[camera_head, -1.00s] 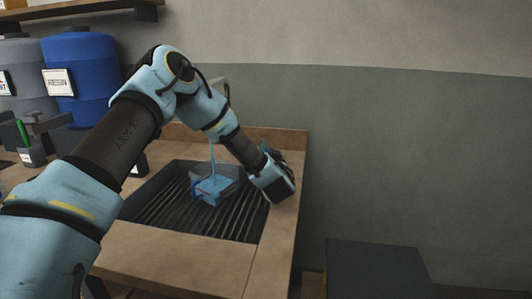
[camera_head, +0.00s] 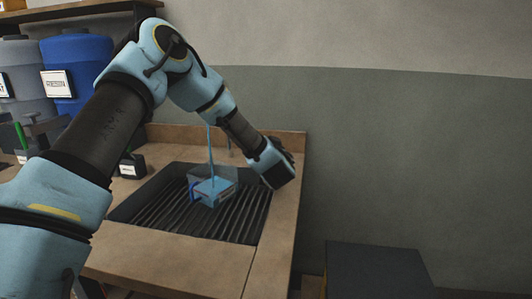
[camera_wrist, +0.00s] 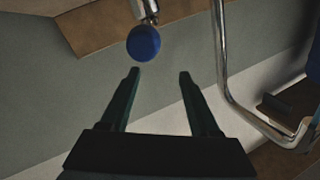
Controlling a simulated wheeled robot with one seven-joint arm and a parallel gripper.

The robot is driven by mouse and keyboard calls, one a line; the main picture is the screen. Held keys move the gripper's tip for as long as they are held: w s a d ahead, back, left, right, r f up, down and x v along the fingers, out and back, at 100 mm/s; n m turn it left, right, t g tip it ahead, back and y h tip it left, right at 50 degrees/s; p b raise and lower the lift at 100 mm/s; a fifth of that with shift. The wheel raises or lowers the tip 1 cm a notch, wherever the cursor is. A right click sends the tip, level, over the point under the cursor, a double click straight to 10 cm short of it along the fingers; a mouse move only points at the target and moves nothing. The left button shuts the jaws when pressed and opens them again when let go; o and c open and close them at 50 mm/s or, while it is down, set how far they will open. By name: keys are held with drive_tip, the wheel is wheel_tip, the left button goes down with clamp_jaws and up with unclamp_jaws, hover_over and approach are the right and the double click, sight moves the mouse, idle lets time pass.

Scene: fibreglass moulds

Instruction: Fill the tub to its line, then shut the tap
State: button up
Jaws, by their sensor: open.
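The tub (camera_head: 214,191) is a small box on the black slatted grate, with blue liquid in it. A thin blue stream (camera_head: 211,158) falls into it from above. In the wrist view the tap's round blue knob (camera_wrist: 144,43) sits on a chrome stem, just beyond my fingertips and nearer the left one. My gripper (camera_wrist: 159,75) is open with nothing between its two dark fingers. In the head view my wrist is right of the tub and hides the fingers and the knob.
A bent chrome pipe (camera_wrist: 224,70) runs close to the right of my fingers. The black grate (camera_head: 160,222) is set in a brown bench (camera_head: 185,265). A blue drum (camera_head: 83,60) and a grey drum stand at the left. A dark box (camera_head: 375,268) is at the lower right.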

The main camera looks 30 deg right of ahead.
drive_tip(key=shift+r+b, duration=0.45)
drive_tip(key=shift+r, duration=2.2)
drive_tip(key=shift+c, duration=0.3)
